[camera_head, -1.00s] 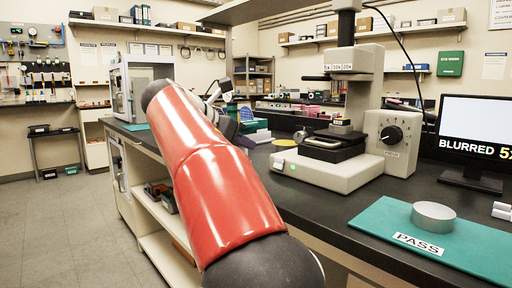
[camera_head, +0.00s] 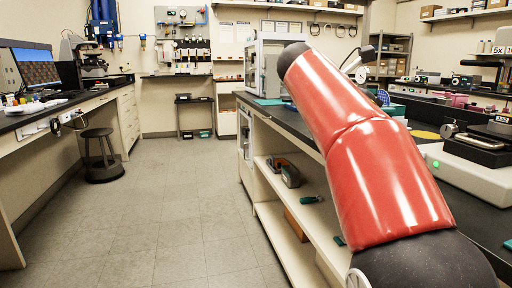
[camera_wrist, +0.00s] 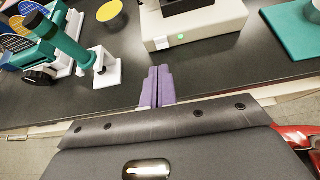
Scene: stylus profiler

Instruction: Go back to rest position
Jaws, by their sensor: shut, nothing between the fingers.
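In the wrist view my gripper (camera_wrist: 157,87) shows as two purple fingers side by side, shut and empty. It is over the front edge of the dark bench top (camera_wrist: 115,97). My red arm fills the right middle of the head view and hides part of the bench; the gripper is hidden there. The stylus profiler (camera_head: 468,178) with its pale base and green light stands at the right edge of the head view. Its base also shows in the wrist view (camera_wrist: 205,28), ahead of the fingers and apart from them.
A teal mat (camera_wrist: 292,28) lies at right in the wrist view, and a teal-and-white device (camera_wrist: 62,45) stands at left. In the head view, a stool (camera_head: 102,155) stands by the left bench (camera_head: 62,112). The grey floor (camera_head: 160,215) between the benches is clear.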

